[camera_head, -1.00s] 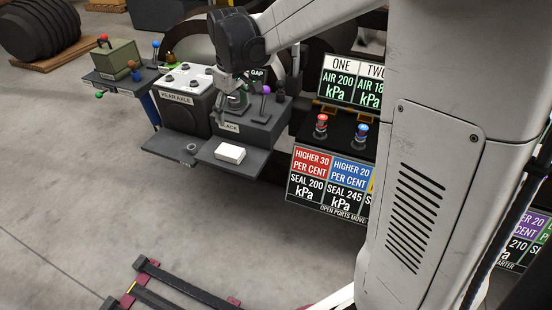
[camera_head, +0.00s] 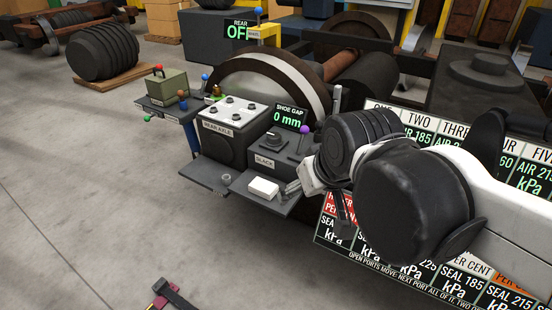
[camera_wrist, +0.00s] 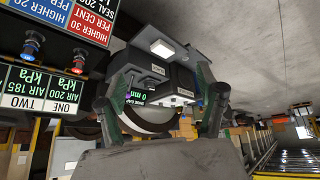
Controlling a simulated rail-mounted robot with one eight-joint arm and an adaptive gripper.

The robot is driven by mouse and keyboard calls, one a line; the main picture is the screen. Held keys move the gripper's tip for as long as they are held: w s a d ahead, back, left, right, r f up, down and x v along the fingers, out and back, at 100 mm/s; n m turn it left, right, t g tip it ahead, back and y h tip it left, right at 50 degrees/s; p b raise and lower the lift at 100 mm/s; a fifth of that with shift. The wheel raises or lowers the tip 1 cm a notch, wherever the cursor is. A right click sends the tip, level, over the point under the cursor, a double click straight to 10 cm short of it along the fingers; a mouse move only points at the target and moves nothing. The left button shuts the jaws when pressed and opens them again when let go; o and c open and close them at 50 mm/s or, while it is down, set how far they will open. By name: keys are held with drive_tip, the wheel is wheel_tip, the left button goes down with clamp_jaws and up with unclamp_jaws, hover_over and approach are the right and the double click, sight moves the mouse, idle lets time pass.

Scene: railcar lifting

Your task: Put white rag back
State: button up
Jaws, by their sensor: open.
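The white rag (camera_head: 263,188) looks like a small flat white block. It lies on the dark shelf (camera_head: 283,206) in front of the box marked SLACK (camera_head: 268,163). My gripper (camera_head: 318,208) is just right of the rag, apart from it, with its fingers spread and nothing visible between them. In the wrist view, which is upside down, the rag (camera_wrist: 161,49) shows as a pale block beyond and between the open fingers (camera_wrist: 160,90).
A REAR AXLE box (camera_head: 229,135) with white top and a second shelf (camera_head: 212,177) stand left. A SHOE GAP display (camera_head: 290,118) reads 0 mm. A purple-knobbed lever (camera_head: 305,130) rises near my gripper. Pressure signs (camera_head: 410,245) stand right.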

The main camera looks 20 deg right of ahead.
drive_tip(key=s, duration=0.1)
drive_tip(key=s+f, duration=0.1)
drive_tip(key=shift+s+f+m+t, duration=0.15)
drive_tip(key=shift+s+m+t, duration=0.15)
drive_tip(key=shift+s+m, duration=0.1)
wheel_tip(320, 180, up, 11)
drive_tip(key=p, duration=1)
drive_tip(key=shift+f+p, duration=0.2)
drive_tip(key=shift+p, duration=0.1)
